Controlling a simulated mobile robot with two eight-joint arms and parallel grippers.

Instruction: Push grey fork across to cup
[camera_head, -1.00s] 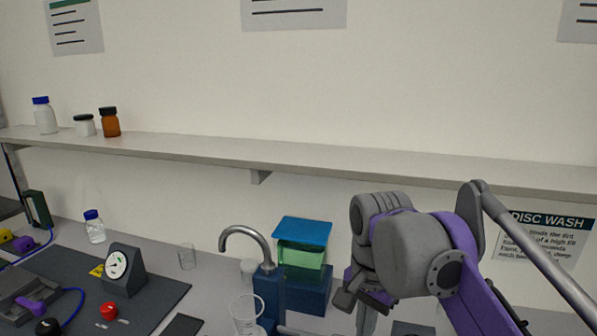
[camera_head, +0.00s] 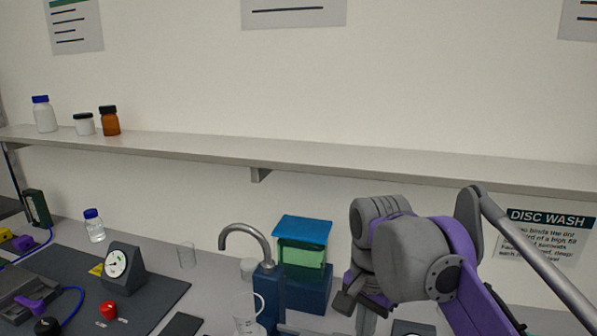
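A clear cup (camera_head: 246,314) stands on the bench near the bottom edge, left of the blue block. I cannot make out a grey fork for certain. A grey curved spout (camera_head: 245,231) rises beside the blue block and arches to the left. My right gripper (camera_head: 358,304) points down at the lower right, to the right of the blue block and apart from the cup. Its fingertips are partly hidden and low in the picture, so I cannot tell whether it is open or holds something. My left gripper is not in view.
A blue block (camera_head: 307,294) carries a green box (camera_head: 302,254) with a blue lid. A small glass (camera_head: 187,255), a gauge (camera_head: 119,262), a red button (camera_head: 108,310) and a blue-capped bottle (camera_head: 94,227) stand to the left. A shelf (camera_head: 300,163) runs above the bench.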

